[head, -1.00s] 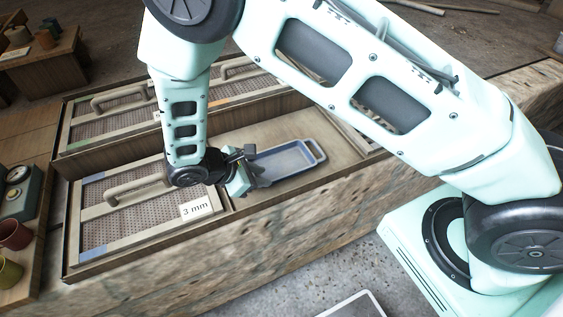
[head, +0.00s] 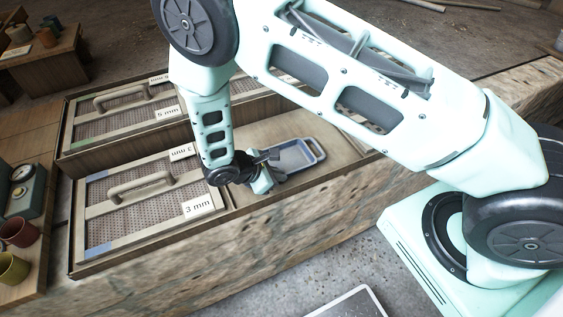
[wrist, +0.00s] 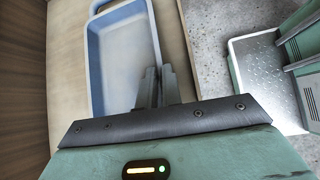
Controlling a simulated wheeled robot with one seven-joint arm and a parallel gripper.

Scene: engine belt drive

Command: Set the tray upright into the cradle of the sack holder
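The tray (head: 296,155) is shallow and blue-grey with a loop handle at its far right end. It lies flat in an open wooden compartment. In the wrist view the tray (wrist: 117,60) fills the upper middle. My gripper (head: 277,173) is at the tray's near side and hides its left part. In the wrist view my gripper's fingers (wrist: 159,75) are close together at the tray's right side wall, with the rim seeming to run between them. The contact itself is partly hidden. I cannot make out the sack holder's cradle.
Lidded boxes with handles, one labelled 3 mm (head: 145,200), stand left of the tray. A wooden wall (head: 330,190) borders the compartment in front. A metal plate (head: 350,303) lies low by the floor; a plate in a green frame (wrist: 262,68) shows in the wrist view.

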